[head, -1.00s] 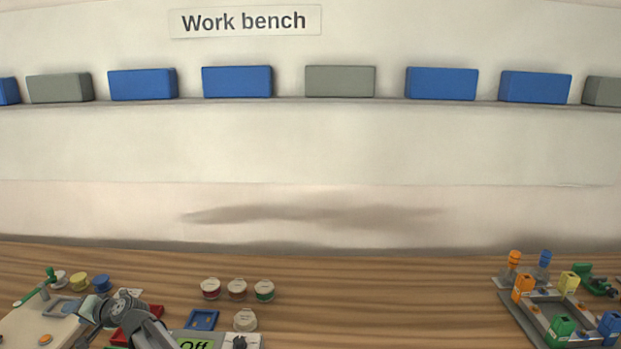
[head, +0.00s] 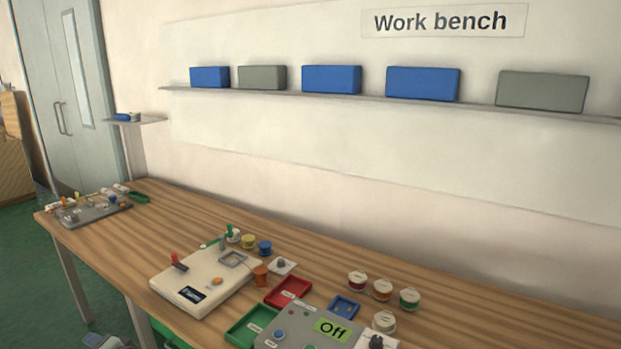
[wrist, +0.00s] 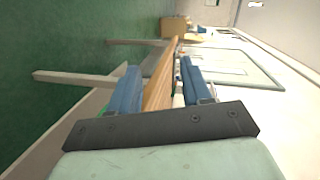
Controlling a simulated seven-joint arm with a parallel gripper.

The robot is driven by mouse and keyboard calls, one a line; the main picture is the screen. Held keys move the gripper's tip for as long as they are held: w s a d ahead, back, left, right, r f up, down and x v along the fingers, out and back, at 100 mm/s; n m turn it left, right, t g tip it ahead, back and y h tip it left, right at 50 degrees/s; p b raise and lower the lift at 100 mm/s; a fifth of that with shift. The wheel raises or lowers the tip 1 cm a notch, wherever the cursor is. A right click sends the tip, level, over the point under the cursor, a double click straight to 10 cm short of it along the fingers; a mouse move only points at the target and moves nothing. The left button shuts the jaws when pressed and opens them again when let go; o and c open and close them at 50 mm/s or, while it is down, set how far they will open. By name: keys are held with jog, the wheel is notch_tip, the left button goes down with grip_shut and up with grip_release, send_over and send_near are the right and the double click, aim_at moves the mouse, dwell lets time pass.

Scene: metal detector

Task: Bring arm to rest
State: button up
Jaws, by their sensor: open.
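My gripper (wrist: 158,92) shows in the wrist view with its two blue fingers apart and nothing between them. It is turned on its side and faces along the edge of the wooden bench (wrist: 160,78), with green floor on the left of that view. In the head view, a grey and pale part of my arm (head: 105,341) shows at the bottom edge, in front of the bench and below its top. The rest of my arm is out of the head view.
On the bench (head: 330,262) are a cream box (head: 200,283), a grey unit reading "Off" (head: 300,334), red (head: 290,291) and green (head: 250,326) trays, and several round tubs. A grey board (head: 95,212) lies at the far left end. Green floor lies left of the bench.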

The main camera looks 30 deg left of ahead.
jog(key=w+d+f+n+t+h, duration=0.15)
jog(key=w+d+f, duration=0.3)
jog(key=f, duration=0.45)
jog(key=w+d+f+n+h, duration=0.1)
jog(key=w+d+f+n, duration=0.1)
jog(key=w+d+f, duration=0.5)
jog(key=w+d+f+n+t+h, duration=0.1)
jog(key=d+f, duration=0.3)
jog(key=f, duration=0.7)
jog(key=w+d+f+n+h, duration=0.1)
jog(key=w+d+f, duration=0.2)
jog(key=d+f, duration=0.5)
jog(key=w+d+f+n+h, duration=0.25)
jog(key=d+f, duration=0.45)
jog(key=d, duration=0.4)
jog(key=s+d+f+m+g+h, duration=0.1)
jog(key=s+d+m+g+h, duration=0.1)
jog(key=d, duration=1.7)
jog(key=s+d+f+m+g+h, duration=0.1)
jog(key=s+d+m+g+h, duration=0.2)
jog(key=d, duration=1.7)
jog(key=s+d+m+g+h, duration=0.2)
jog(key=s+d+m, duration=0.4)
jog(key=d, duration=1.3)
jog(key=shift+d+f+g+h, duration=0.35)
jog(key=shift+f+h, duration=0.05)
jog(key=shift+h, duration=0.5)
